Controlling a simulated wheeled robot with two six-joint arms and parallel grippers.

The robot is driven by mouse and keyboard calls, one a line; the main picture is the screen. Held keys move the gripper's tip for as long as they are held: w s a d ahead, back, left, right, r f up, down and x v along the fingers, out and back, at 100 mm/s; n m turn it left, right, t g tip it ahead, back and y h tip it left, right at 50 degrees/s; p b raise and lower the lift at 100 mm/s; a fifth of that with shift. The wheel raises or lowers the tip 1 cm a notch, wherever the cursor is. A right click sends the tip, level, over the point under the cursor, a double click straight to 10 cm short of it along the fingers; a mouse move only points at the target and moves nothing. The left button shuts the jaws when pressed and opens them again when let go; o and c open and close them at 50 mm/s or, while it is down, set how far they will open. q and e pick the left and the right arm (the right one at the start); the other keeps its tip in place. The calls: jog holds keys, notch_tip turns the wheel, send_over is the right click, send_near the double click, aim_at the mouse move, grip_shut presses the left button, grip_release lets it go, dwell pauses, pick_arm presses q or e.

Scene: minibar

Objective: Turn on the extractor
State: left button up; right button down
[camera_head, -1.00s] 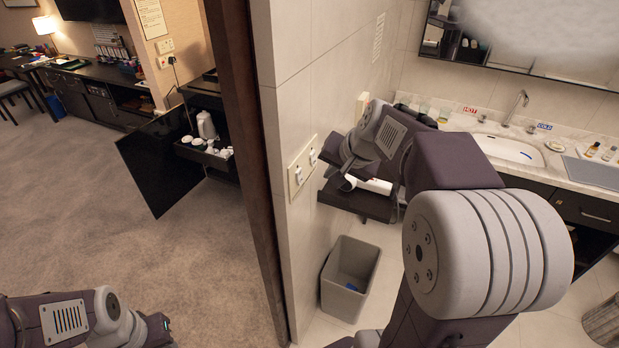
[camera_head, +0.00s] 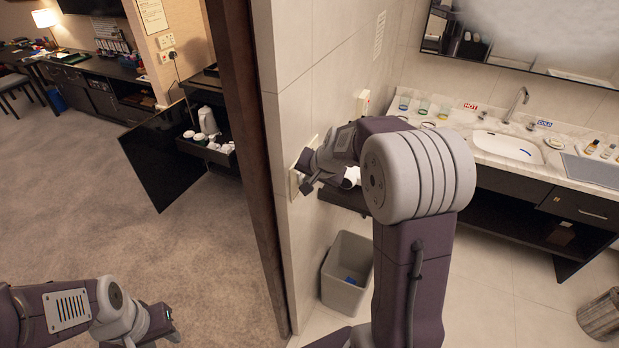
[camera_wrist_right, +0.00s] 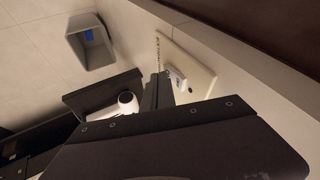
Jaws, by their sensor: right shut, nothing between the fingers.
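A cream switch plate (camera_head: 293,184) is on the tiled wall just right of the dark door frame, mostly hidden behind my right gripper. In the right wrist view the plate (camera_wrist_right: 200,72) shows a raised white switch (camera_wrist_right: 177,76). My right gripper (camera_head: 306,185) is shut and empty, with its tips close to the plate. In the right wrist view its dark fingers (camera_wrist_right: 157,88) are beside the switch; I cannot tell whether they touch it. My left gripper (camera_head: 168,327) is low at the left, far from the plate.
A dark wall shelf (camera_head: 345,198) with a white hairdryer-like item is right of the plate. A grey bin (camera_head: 345,272) stands below it. The sink counter (camera_head: 480,150) runs along the back right. The door frame (camera_head: 245,150) edges the wall on the left.

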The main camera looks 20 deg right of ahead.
jog(key=shift+w+a+f, duration=0.15)
jog(key=shift+a, duration=0.05)
jog(key=shift+r+p, duration=0.65)
jog(key=shift+r, duration=0.25)
jog(key=shift+d, duration=0.15)
